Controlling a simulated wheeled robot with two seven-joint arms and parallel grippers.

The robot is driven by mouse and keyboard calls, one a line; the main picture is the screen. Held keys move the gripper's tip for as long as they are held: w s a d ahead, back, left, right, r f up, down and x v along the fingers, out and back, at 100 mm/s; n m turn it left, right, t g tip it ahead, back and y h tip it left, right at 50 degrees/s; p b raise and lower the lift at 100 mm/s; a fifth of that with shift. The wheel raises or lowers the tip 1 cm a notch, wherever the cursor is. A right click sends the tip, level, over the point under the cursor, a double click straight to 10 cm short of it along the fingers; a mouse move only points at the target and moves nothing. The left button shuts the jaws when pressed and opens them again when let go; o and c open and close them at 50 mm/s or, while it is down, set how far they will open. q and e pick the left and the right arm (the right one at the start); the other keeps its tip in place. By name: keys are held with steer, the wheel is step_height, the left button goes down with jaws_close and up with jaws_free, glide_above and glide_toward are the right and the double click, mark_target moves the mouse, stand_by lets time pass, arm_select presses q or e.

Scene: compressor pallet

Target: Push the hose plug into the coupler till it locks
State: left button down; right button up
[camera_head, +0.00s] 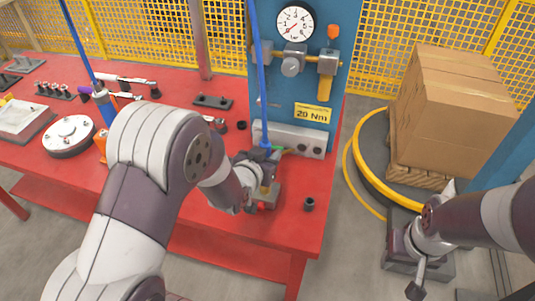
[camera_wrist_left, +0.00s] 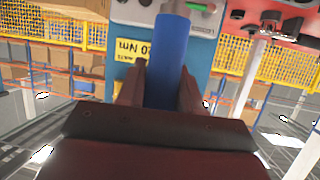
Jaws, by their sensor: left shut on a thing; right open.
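My left gripper (camera_head: 266,172) is shut on the lower end of the blue hose (camera_head: 258,75), just above the red bench. In the left wrist view, the blue hose end (camera_wrist_left: 168,60) stands between the two dark fingers (camera_wrist_left: 162,90). A small brass part (camera_head: 266,188) shows just below the fingers, over a grey block; I cannot tell whether it is the plug. A brass fitting (camera_head: 324,88), possibly the coupler, hangs below the regulator on the blue panel, apart from my gripper. My right gripper (camera_head: 408,262) is open over the floor, right of the bench.
The blue panel (camera_head: 278,84) carries a gauge (camera_head: 295,23) and a yellow "20 Nm" label (camera_head: 312,113). A small dark socket (camera_head: 309,204) stands near the bench's right edge.

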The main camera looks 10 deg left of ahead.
arm_select(q)
steer(key=shift+f+b, duration=1.2)
steer(key=shift+f, duration=0.2)
steer(key=c, duration=0.7)
jaws_free()
steer(key=shift+o, duration=0.2)
steer(key=p+v, duration=0.1)
steer(key=v, duration=1.1)
steer(key=s+a+f+g+y+p, duration=0.2)
steer(key=s+a+f+g, duration=0.1)
steer(key=s+f+g, duration=0.3)
steer(key=s+r+n+g+p, duration=0.1)
steer(key=s+r+g+p, duration=0.1)
steer(key=r+g, duration=0.4)
steer(key=shift+s+d+n+p, duration=0.15)
steer(key=shift+s+n+p, duration=0.15)
steer(key=shift+s, duration=0.5)
